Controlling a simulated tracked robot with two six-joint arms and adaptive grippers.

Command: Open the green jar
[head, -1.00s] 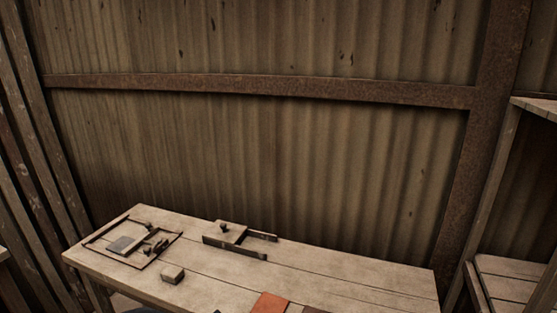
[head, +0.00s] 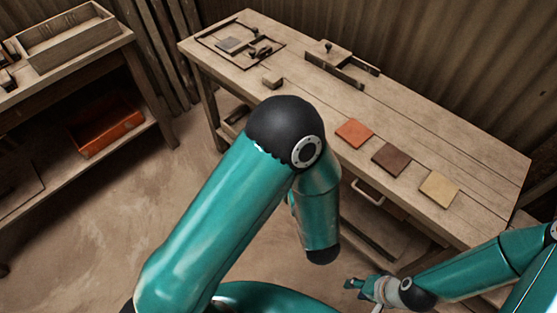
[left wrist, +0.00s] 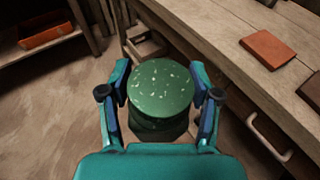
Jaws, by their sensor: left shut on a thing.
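The green jar (left wrist: 160,108) shows in the left wrist view, seen from above, with a round, pale-speckled green top and a darker body below. My left gripper (left wrist: 161,78) is shut on it, one finger on each side, and holds it over the floor in front of the workbench. Whether the fingers grip the lid or the body I cannot tell. In the head view my left arm hides the jar and the left gripper. My right gripper (head: 354,284) is at the lower right of the head view, in front of the workbench and away from the jar. Its fingers are too small to read.
The workbench (head: 440,150) carries an orange tile (head: 354,132), a brown tile (head: 390,160), a yellow tile (head: 439,189), a small block (head: 272,82) and wooden fixtures at its far side. A shelf at left holds an orange tray (head: 105,130). Floor between them is clear.

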